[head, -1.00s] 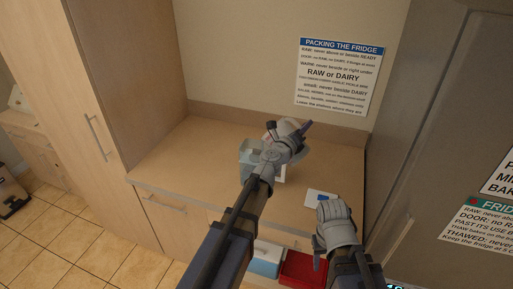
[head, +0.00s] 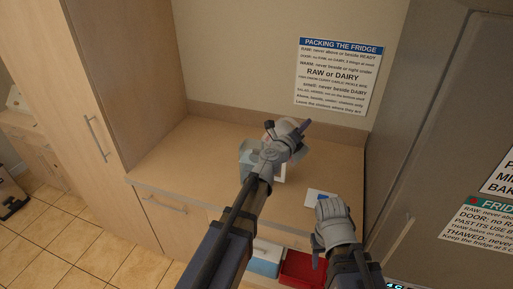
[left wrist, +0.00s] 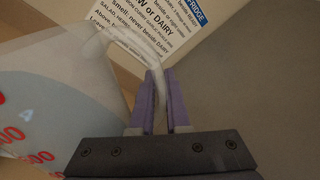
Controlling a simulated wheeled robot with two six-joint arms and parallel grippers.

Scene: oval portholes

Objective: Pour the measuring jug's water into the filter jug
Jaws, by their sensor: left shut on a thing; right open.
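The clear measuring jug (left wrist: 62,98) with red numerals fills the left of the left wrist view. A pale blue-grey body of water seems to show in its lower part. My left gripper (left wrist: 160,88) is shut on the jug's clear handle. In the head view my left gripper (head: 304,129) is above the counter, and its arm hides much of what lies below. A pale grey-blue vessel (head: 248,158) shows partly behind that arm; I cannot tell which jug it is.
A white and blue card (head: 318,198) lies on the counter (head: 190,155). A blue-and-white box (head: 265,262) and a red bin (head: 298,268) are low at the front. A tall cabinet bounds the left, the fridge the right. The counter's left part is clear.

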